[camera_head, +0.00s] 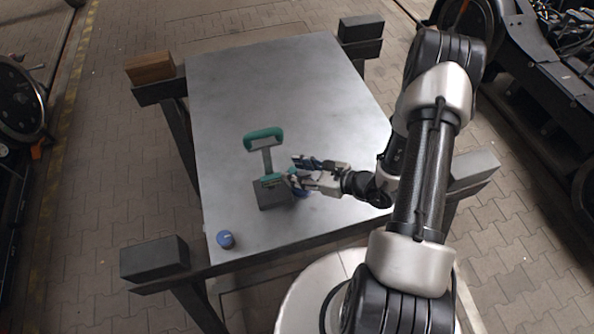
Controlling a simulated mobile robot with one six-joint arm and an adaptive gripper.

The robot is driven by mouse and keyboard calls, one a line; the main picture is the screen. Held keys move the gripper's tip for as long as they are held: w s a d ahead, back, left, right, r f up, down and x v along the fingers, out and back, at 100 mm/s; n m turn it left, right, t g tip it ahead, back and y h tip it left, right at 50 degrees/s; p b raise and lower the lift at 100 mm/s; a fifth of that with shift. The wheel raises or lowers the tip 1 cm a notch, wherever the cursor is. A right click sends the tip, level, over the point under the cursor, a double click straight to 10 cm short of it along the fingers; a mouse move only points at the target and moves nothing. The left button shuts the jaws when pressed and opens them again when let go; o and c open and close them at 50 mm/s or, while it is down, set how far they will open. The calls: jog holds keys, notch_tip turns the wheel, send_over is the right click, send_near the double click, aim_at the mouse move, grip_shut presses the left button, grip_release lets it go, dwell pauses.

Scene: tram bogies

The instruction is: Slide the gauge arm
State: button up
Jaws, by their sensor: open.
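A gauge (273,195) with a dark grey block as its base stands on the metal table. An upright grey bar rises from it, with a green arched handle (263,134) at its far end and a smaller green part (271,179) near the block. My gripper (294,170) is open, just right of the small green part and the block. Its fingers point left and overlap the gauge in this view. I cannot tell whether they touch it. A blue part shows beneath the fingers, partly hidden.
The grey metal table (300,80) has free room behind and left of the gauge. A small blue round object (225,239) lies near the front left edge. Dark blocks and a brown block (150,68) sit on beams at the corners. Bogies stand at both sides.

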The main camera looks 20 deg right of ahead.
jog(key=shift+a, duration=0.1)
jog(key=shift+c, duration=0.2)
grip_shut()
dwell(0.4)
